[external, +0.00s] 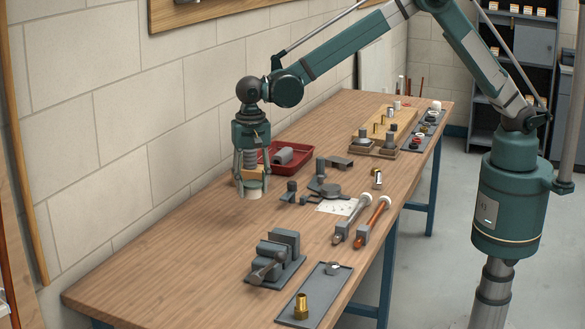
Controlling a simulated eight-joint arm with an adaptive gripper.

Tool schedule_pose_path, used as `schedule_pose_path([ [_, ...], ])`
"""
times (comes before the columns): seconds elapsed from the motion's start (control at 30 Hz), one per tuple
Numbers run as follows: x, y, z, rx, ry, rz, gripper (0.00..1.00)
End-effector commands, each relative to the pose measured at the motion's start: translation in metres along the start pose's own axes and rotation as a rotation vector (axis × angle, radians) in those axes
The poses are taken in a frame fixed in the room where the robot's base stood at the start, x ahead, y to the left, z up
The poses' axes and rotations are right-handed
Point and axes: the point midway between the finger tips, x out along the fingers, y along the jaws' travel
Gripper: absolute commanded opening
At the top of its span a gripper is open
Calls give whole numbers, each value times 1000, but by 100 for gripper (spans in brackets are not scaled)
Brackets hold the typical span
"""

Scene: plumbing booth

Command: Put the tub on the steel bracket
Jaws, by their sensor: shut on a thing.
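My gripper (251,182) points straight down over the left side of the workbench, near the wall. Its fingers are shut on a small pale tub (254,194), whose cream lower part shows below the fingertips; a tan part shows between the fingers. I cannot tell whether the tub's underside touches the bench. The bracket's top looks bare.
A red tray (304,170) holding a grey part sits just behind my gripper. Dark grey fittings (325,188) lie to the right. The bench (180,262) is clear at front left.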

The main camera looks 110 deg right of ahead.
Motion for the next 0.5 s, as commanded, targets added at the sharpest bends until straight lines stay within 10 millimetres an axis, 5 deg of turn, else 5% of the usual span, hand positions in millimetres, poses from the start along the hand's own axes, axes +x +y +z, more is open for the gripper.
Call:
schedule_pose_path([
  [0.5, -11, 91, -164, 323, 0, 0, 25],
])
